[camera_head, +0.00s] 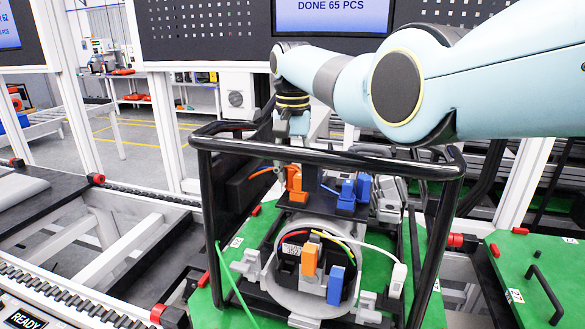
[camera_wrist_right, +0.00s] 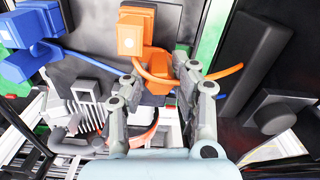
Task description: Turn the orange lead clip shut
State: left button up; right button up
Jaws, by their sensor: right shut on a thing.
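The orange lead clip (camera_head: 294,183) stands on a black plate at the back of the caged pallet, with an orange lead running from it. In the right wrist view, its block (camera_wrist_right: 134,32) is at the top centre and its orange lever part (camera_wrist_right: 157,64) lies between my right fingers. My right gripper (camera_wrist_right: 160,66) is shut on this lever part. In the head view, my right gripper (camera_head: 291,150) comes down from above, behind the cage's top bar, which partly hides it. My left gripper is not in view.
A blue clip (camera_head: 347,192) stands right of the orange one. Black cage bars (camera_head: 330,160) surround the fixture. In front, a round grey housing (camera_head: 262,283) holds orange and blue blocks and coloured wires. A green pallet (camera_head: 520,270) with a black handle is at the right.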

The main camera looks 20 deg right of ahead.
aim_at(292, 167)
grip_shut()
jog(key=shift+r+n+p, duration=0.15)
jog(key=shift+n+p, duration=0.4)
jog(key=shift+n, duration=0.75)
jog(key=shift+n+p, duration=0.4)
jog(key=shift+n, duration=0.5)
jog(key=o, duration=0.9)
grip_release()
notch_tip(292, 167, up, 12)
jog(key=shift+f, duration=0.15)
